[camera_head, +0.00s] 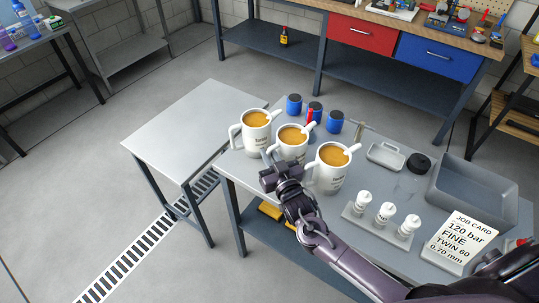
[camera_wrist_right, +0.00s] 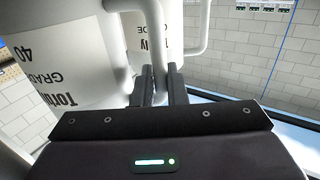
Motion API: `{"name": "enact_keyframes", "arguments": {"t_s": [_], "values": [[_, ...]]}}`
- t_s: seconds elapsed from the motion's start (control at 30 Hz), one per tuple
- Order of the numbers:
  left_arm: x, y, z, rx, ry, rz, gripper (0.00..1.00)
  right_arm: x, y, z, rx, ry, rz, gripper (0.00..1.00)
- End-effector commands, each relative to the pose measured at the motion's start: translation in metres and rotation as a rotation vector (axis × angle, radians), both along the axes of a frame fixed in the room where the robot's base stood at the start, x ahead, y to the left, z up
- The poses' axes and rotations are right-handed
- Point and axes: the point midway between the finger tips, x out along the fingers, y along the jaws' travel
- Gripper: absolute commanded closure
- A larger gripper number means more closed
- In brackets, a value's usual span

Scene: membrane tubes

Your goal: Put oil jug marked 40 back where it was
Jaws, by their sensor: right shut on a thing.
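Three white jugs of orange-brown oil stand in a slanting row on the grey table (camera_head: 240,177): a left jug (camera_head: 257,138), a middle jug (camera_head: 294,151) and a right jug (camera_head: 331,178). My right gripper (camera_head: 268,161) is shut on the middle jug's handle. In the right wrist view, the fingers (camera_wrist_right: 160,88) close around the handle of the jug marked 40 (camera_wrist_right: 65,60), whose label appears upside down. Another jug (camera_wrist_right: 168,35) is close behind it. The held jug's base is hidden, so I cannot tell whether it touches the table. My left gripper is out of view.
Blue containers (camera_head: 294,105) stand behind the jugs. A rack of small white bottles (camera_head: 384,214), a job card (camera_head: 461,240), a small tray (camera_head: 387,156) and a grey bin (camera_head: 440,197) occupy the right side. The lower side table (camera_head: 172,125) at left is bare.

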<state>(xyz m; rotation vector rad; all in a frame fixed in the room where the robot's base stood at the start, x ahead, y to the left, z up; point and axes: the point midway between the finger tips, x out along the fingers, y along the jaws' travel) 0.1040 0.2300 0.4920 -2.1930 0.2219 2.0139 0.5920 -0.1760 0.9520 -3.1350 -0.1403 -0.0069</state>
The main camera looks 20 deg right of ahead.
Motion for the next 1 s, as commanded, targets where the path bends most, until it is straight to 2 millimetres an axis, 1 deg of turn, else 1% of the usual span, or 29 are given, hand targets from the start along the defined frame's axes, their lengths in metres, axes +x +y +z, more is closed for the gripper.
{"name": "enact_keyframes", "arguments": {"t_s": [0.03,0.07,0.2,0.47,0.57,0.6,0.67,0.73,1.0], "values": [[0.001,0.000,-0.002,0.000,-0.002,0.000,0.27,0.001,0.000,-0.001,-0.001,-0.005,-0.001,1.00],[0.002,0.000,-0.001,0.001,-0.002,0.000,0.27,0.000,0.000,-0.002,0.000,0.001,0.000,0.84],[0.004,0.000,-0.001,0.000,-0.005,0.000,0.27,0.000,0.000,-0.002,0.000,0.002,0.000,0.66],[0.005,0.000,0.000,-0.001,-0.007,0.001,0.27,0.000,0.000,-0.001,0.000,0.001,0.000,0.66],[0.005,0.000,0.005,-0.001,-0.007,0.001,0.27,0.000,0.000,0.005,0.000,0.001,0.000,0.66],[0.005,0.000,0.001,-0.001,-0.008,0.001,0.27,-0.005,0.000,0.000,0.000,0.003,0.001,0.66],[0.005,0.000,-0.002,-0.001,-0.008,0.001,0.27,-0.014,-0.001,-0.001,0.000,0.004,0.001,0.66],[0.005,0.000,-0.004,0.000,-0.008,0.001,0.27,-0.027,-0.002,-0.002,0.001,0.004,0.002,0.66],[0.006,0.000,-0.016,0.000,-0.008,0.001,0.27,-0.084,-0.007,-0.002,0.001,0.004,0.002,0.66]]}}
